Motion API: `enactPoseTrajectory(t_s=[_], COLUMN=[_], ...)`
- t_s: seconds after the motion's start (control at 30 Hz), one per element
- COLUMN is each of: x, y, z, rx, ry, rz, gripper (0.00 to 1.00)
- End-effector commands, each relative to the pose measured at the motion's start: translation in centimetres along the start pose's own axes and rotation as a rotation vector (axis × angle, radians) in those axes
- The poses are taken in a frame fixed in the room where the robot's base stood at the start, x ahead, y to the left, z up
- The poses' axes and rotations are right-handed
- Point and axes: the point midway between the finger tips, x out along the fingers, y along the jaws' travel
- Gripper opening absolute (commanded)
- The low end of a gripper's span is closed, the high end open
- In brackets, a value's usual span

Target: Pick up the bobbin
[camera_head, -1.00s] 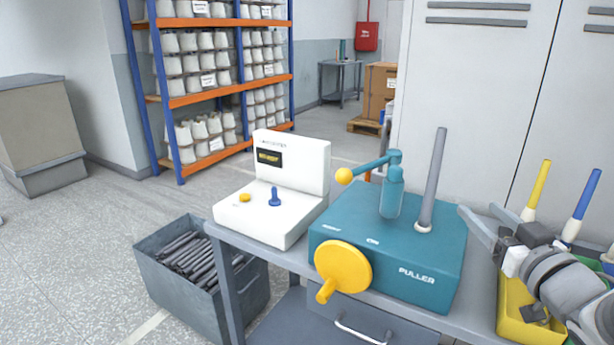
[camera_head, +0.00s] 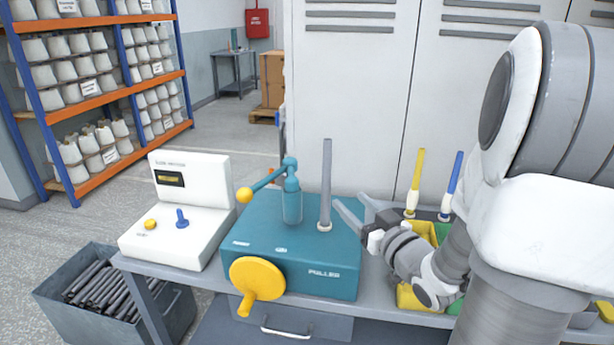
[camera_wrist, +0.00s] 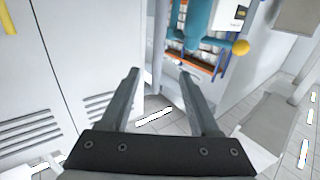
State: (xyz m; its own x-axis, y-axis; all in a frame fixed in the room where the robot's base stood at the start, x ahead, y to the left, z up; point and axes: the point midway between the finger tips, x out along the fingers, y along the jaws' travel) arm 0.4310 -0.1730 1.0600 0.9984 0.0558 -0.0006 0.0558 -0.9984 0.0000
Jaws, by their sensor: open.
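A tall grey bobbin (camera_head: 326,180) with a white foot stands upright on the teal puller machine (camera_head: 265,220). A yellow bobbin (camera_head: 416,175) and a blue bobbin (camera_head: 452,182) stand upright farther right, both with white lower ends. My gripper (camera_head: 349,198) is open and empty, just right of the grey bobbin with its fingertips towards it.
A teal lever with a yellow knob (camera_head: 244,195) sits left of the grey bobbin; a yellow handwheel (camera_head: 258,278) is in front. A white tester (camera_head: 185,200) stands left. Yellow (camera_head: 415,300) and green bins are partly behind my arm. Grey lockers (camera_head: 345,90) rise behind.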

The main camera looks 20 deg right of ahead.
Motion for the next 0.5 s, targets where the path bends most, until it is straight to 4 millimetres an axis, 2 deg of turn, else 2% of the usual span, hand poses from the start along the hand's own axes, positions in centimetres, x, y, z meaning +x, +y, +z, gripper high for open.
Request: enactPoseTrajectory(t_s=[0.23, 0.33, 0.5], x=[5.1, 6.5, 7.5], y=[-0.1, 0.0, 0.0], z=[0.1, 0.0, 0.0], rx=[0.001, -0.001, -0.001], ry=[0.002, 0.002, 0.001], rz=[-0.003, -0.002, -0.001], gripper=[0.63, 0.63, 0.63])
